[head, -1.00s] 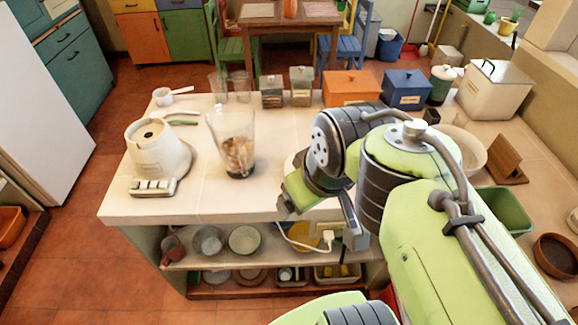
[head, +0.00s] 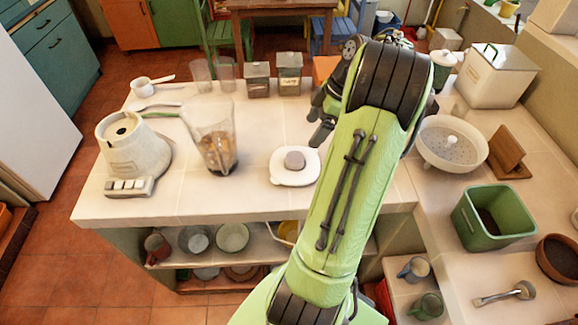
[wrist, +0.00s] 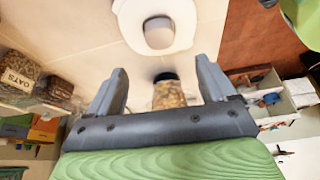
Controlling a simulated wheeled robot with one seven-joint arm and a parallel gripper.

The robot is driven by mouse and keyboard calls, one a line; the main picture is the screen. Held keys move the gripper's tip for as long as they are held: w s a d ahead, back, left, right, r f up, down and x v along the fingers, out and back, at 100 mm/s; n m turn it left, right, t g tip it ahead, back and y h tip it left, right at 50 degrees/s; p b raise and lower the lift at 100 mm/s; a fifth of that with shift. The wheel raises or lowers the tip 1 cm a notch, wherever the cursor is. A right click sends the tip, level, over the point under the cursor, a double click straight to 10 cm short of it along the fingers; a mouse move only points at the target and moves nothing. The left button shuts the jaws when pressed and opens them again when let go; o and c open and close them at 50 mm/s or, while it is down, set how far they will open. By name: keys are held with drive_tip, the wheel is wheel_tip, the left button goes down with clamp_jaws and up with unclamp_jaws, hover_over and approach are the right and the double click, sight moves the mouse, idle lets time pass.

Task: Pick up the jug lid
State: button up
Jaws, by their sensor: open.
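The jug lid (head: 280,176) is a white, rounded-square piece with a greyish round knob. It lies on the counter to the right of the clear jug (head: 205,119), which holds brown bits. My gripper (head: 321,128) hangs near the lid, up and to the right of it in the head view, open and empty. In the wrist view the lid (wrist: 187,14) shows at the top, beyond the fingertips and apart from them. The gripper (wrist: 162,66) shows its two fingers spread wide. The jug (wrist: 169,96) shows between them, upside down and further off.
The white blender base (head: 135,148) stands left of the jug. Two labelled canisters (head: 289,75) and clear glasses stand behind. A white colander (head: 452,145) and green bin (head: 493,215) are at right. Bare counter surrounds the lid.

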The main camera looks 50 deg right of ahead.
sight(296, 157)
drive_tip(key=b+x, duration=0.3)
drive_tip(key=x, duration=0.9)
drive_tip(key=shift+s+d, duration=0.1)
drive_tip(key=shift+r, duration=0.1)
drive_tip(key=c, duration=1.2)
drive_tip(key=shift+r, duration=0.1)
